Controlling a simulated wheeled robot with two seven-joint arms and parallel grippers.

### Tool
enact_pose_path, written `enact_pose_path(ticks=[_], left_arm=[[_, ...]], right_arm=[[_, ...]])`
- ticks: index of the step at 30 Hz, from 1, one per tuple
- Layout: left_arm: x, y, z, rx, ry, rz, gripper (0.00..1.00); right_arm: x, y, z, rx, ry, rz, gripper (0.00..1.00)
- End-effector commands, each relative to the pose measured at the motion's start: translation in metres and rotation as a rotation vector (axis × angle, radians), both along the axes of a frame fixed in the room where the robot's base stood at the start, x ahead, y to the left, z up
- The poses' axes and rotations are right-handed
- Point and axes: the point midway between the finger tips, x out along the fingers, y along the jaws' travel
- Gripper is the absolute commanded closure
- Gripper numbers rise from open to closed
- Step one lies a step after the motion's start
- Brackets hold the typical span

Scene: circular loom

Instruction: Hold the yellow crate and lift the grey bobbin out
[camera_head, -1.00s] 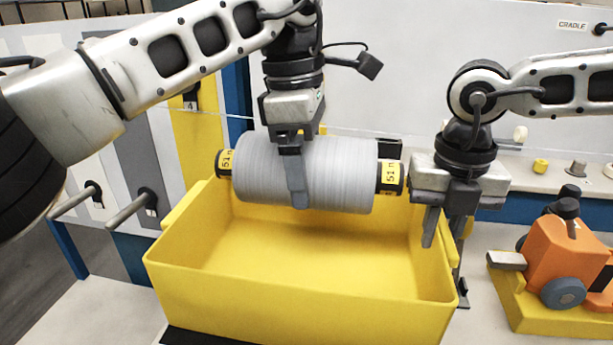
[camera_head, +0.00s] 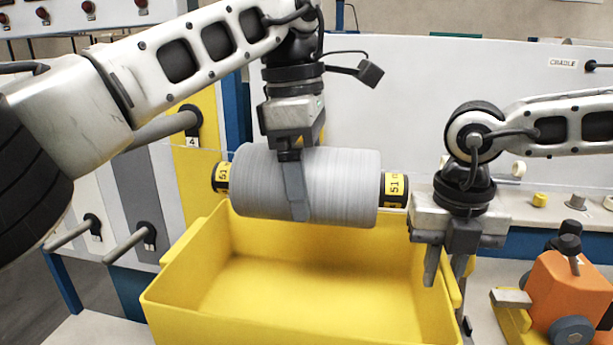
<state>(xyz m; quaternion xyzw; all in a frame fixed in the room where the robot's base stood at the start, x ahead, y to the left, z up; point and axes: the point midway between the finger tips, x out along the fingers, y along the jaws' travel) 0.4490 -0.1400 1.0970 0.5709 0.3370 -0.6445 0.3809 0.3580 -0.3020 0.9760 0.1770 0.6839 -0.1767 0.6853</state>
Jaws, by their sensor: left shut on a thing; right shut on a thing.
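The grey bobbin (camera_head: 340,190) is a wide wound cylinder with black end caps and yellow labels marked 51. My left gripper (camera_head: 294,195) is shut on its middle from above and holds it level over the back part of the crate. The yellow crate (camera_head: 290,320) stands below, open at the top, and its visible inside is empty. My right gripper (camera_head: 448,262) is at the crate's right wall, shut on that wall, with one finger inside and the other outside. The far finger is partly hidden.
An orange device (camera_head: 565,290) on a yellow base stands right of the crate. Grey pegs (camera_head: 128,243) stick out from the panel at left. A white panel (camera_head: 420,110) marked CRADLE stands behind, above a ledge with small knobs (camera_head: 577,201).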

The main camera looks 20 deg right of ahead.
Motion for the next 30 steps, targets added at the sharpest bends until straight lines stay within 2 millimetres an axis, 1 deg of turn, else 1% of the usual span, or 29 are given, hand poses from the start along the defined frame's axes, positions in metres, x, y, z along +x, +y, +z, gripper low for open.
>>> enact_pose_path(ticks=[1,3,4,5,6,7,15,19,23,30], left_arm=[[0.000,0.000,0.001,-0.002,-0.001,0.000,0.76],[0.000,0.000,0.001,-0.002,-0.001,0.000,0.76],[0.000,0.000,0.000,-0.002,-0.001,0.000,0.76],[0.000,0.000,0.000,-0.002,-0.001,0.000,0.76],[0.000,0.000,0.000,-0.002,-0.001,0.000,0.76],[0.000,0.000,0.000,-0.002,-0.001,0.000,0.76],[0.000,0.000,0.001,-0.002,-0.001,0.000,0.76],[0.000,0.000,0.001,-0.002,-0.001,0.000,0.76],[0.000,0.000,0.001,-0.002,-0.001,0.000,0.76],[0.000,0.000,0.001,-0.002,-0.001,0.000,0.76]], right_arm=[[-0.003,0.000,-0.004,0.000,0.014,-0.001,1.00],[-0.003,0.000,-0.004,0.000,0.014,-0.001,1.00],[-0.003,0.000,-0.004,0.000,0.014,-0.001,0.78],[-0.003,0.000,-0.004,0.001,0.013,-0.001,0.70],[-0.003,0.000,-0.004,0.000,0.013,-0.001,0.59],[-0.002,0.000,-0.003,0.000,0.011,-0.001,0.56],[-0.001,0.000,0.000,0.000,0.004,0.000,0.56],[0.000,0.000,0.009,0.000,0.000,-0.001,0.56],[0.001,0.000,0.029,-0.002,-0.002,-0.002,0.56],[0.001,-0.001,0.077,-0.002,0.000,-0.002,0.56]])
